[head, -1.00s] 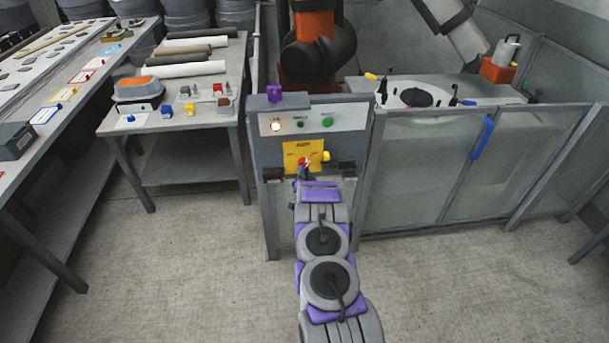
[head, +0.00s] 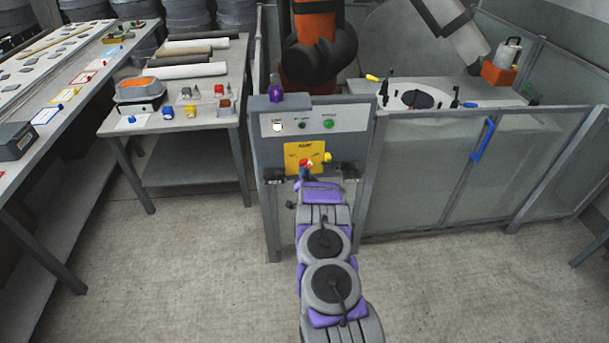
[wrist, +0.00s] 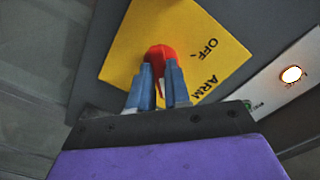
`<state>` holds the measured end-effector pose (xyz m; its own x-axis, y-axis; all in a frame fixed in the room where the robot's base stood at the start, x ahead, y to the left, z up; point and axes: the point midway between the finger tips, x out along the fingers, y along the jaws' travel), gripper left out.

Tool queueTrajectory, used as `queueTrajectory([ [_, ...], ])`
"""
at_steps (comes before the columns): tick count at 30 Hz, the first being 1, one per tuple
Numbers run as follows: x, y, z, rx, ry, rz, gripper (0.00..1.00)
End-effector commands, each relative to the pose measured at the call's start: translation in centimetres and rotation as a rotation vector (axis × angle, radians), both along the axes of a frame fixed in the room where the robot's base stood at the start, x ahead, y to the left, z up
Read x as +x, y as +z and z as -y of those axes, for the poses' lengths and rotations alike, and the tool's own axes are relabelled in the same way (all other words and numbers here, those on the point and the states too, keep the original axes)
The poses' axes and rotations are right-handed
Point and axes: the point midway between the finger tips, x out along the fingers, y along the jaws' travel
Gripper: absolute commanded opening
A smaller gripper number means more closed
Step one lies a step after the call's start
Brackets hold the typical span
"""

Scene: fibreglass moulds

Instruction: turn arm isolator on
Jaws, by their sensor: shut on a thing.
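The arm isolator is a yellow plate (head: 319,152) on the front of the grey control cabinet, with a red handle (wrist: 160,55) at its middle. In the wrist view the plate (wrist: 125,35) carries the words OFF and ARM beside the handle. My gripper (wrist: 160,85) has its two blue fingers shut on the red handle, one on each side. In the head view my gripper (head: 305,168) reaches the plate's lower edge, and the red handle shows just there. The handle's exact pointing is hard to tell, as my fingers cover part of it.
The cabinet's top panel (head: 350,123) has a lit white lamp (head: 277,126) and green buttons. A purple bottle-like thing (head: 276,92) stands on top. A fenced cell (head: 440,150) is at right, and a table (head: 190,122) with rolls is at left. Floor is clear around me.

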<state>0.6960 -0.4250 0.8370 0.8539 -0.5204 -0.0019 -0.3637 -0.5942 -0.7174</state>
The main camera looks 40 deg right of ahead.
Motion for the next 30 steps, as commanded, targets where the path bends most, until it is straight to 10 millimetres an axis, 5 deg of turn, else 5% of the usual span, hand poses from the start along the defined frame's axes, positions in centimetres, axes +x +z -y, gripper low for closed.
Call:
queueTrajectory([
  [8, -0.1, -0.1, 0.3, 0.001, -0.006, -0.001, 0.42],
  [20, -0.6, 0.0, -0.2, -0.002, -0.004, -0.001, 0.43],
  [30, -4.6, 0.0, -2.7, 0.003, -0.003, -0.004, 0.43],
])
